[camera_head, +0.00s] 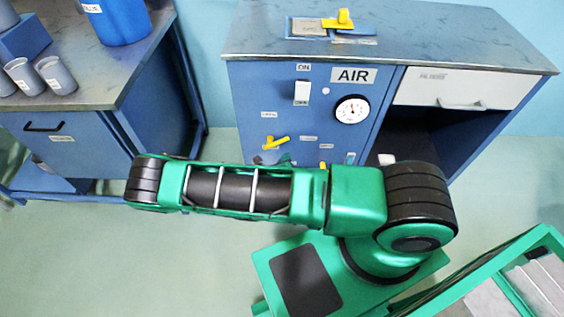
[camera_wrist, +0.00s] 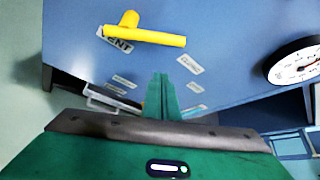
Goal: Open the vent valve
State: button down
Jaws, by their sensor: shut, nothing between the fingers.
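The vent valve is a yellow lever (camera_wrist: 150,36) on the blue panel, partly covering a label that ends in "ENT" in the wrist view. My gripper (camera_wrist: 160,78) is shut and empty. In the wrist view its green fingertips are below and a little right of the lever, apart from it. In the head view my arm hides most of the gripper.
The blue cabinet (camera_head: 245,95) carries an AIR label, a white switch (camera_head: 302,92) and a round gauge (camera_head: 352,109). The gauge also shows in the wrist view (camera_wrist: 297,64). A yellow-handled item (camera_head: 340,20) lies on top. A workbench (camera_head: 90,75) stands at the left.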

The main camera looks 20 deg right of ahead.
jog(key=shift+w+d+r, duration=0.1)
jog(key=shift+w+r, duration=0.2)
jog(key=shift+w, duration=0.35)
jog(key=shift+w+d+r, duration=0.1)
jog(key=shift+w+r, duration=0.2)
jog(key=shift+w, duration=0.35)
jog(key=shift+w+d+r, duration=0.1)
jog(key=shift+w+r, duration=0.2)
jog(key=shift+w, duration=0.35)
jog(key=shift+a, duration=0.25)
